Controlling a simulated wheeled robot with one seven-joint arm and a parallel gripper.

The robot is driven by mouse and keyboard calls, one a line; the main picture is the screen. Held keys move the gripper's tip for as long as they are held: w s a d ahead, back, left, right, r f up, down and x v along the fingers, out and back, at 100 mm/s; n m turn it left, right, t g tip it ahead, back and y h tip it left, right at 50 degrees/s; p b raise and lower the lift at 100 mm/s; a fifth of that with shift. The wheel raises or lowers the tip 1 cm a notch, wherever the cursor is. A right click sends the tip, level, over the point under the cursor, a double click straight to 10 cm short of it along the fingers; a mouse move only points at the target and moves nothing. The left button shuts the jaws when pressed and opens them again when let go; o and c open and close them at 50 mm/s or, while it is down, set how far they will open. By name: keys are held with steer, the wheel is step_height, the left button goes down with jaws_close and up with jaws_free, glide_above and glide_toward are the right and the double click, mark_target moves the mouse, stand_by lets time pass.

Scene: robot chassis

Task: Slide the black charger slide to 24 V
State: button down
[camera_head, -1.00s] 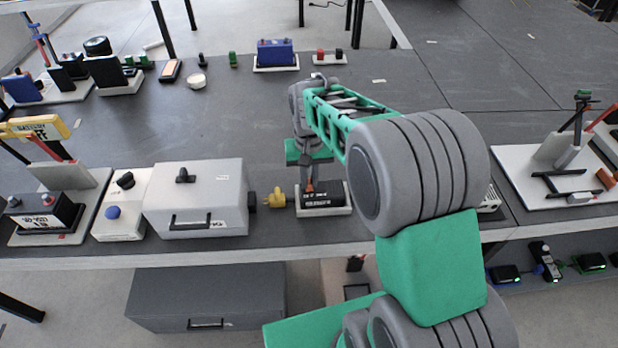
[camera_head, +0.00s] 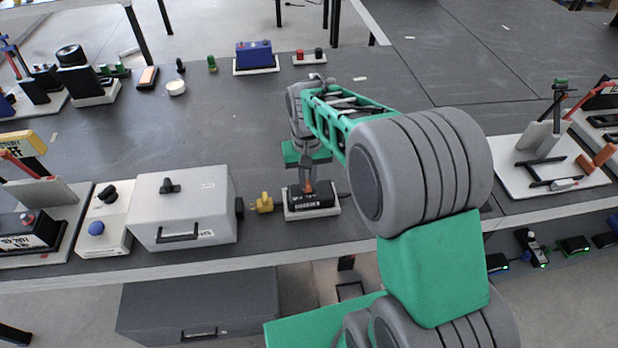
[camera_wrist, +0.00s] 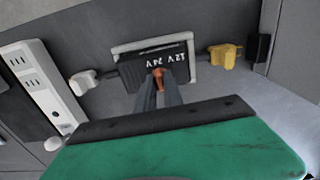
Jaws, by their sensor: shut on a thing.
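The black charger (camera_head: 312,197) sits on a white base on the table, just below my gripper. My gripper (camera_head: 308,184) points down at the charger. In the wrist view its fingers (camera_wrist: 158,88) are shut around a small orange-red slide (camera_wrist: 158,73). The slide appears near the middle of the label row; its exact setting is hard to tell. The fingers hide part of the slide and the charger's near face.
A yellow plug (camera_head: 263,203) lies left of the charger, beside a grey case (camera_head: 183,207). In the wrist view a white plug (camera_wrist: 83,82) and a white power strip (camera_wrist: 42,85) are at left. The table's front edge is close; the table behind the gripper is mostly clear.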

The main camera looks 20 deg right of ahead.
mark_target(308, 182)
steer(key=c, duration=1.4)
jaws_free()
steer(key=shift+c, duration=0.2)
step_height(308, 182, up, 8)
steer(key=shift+f, duration=0.1)
